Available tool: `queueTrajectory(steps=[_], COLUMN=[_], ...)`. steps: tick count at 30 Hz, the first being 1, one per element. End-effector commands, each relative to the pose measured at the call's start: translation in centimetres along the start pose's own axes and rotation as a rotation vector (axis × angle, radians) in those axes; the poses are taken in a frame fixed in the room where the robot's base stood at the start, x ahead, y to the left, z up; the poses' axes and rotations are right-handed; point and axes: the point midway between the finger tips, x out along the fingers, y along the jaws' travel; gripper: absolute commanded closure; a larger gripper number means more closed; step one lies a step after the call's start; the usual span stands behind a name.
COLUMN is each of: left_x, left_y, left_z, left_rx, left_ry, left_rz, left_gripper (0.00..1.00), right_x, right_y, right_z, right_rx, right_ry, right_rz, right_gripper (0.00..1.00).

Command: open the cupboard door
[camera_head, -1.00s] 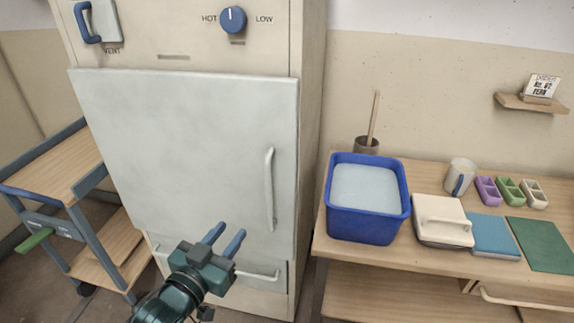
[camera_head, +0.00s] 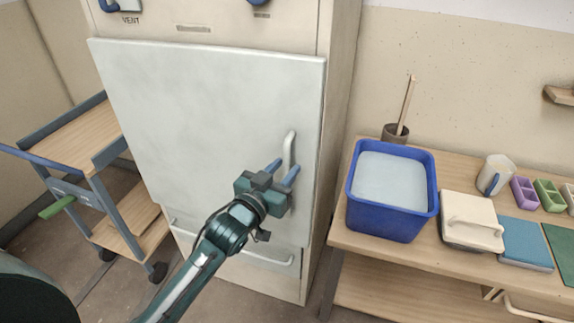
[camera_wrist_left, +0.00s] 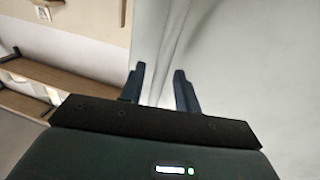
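The cupboard door (camera_head: 200,120) is a large pale grey panel on the cream cupboard and looks shut. Its upright light bar handle (camera_head: 289,147) is near the door's right edge. My left gripper (camera_head: 282,171) is at the lower part of this handle, fingers pointing at the door. In the left wrist view its two blue fingers (camera_wrist_left: 159,80) are apart, with a pale strip that looks like the handle (camera_wrist_left: 172,50) running between them. I cannot tell whether either finger touches it. The handle's lower end is hidden by the gripper. My right gripper is not in view.
A drawer with a bar handle (camera_head: 262,258) is below the door. A trolley (camera_head: 85,140) stands at the left. At the right, a wooden table (camera_head: 350,235) carries a blue bucket (camera_head: 392,222) and a white lidded box (camera_head: 470,236), close to the cupboard's side.

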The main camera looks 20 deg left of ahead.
Motion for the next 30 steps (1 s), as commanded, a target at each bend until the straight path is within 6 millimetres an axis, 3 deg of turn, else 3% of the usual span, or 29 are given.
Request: queueTrajectory(steps=[6,14,26,30], left_x=[1.7,1.8,1.7,1.7], left_y=[0.0,0.0,0.0,0.0], left_z=[0.0,0.1,0.1,0.0], left_rx=[0.0,0.0,0.0,0.0], left_ry=[0.0,-0.001,-0.001,-0.001], left_rz=[0.001,0.001,0.001,0.001], left_gripper=[0.68,0.68,0.99,1.0], right_x=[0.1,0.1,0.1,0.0], right_y=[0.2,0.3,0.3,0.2], right_z=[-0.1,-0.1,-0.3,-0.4], right_rx=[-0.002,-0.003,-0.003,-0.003], right_ry=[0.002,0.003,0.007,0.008], right_rz=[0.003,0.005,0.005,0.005], right_gripper=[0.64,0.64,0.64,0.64])
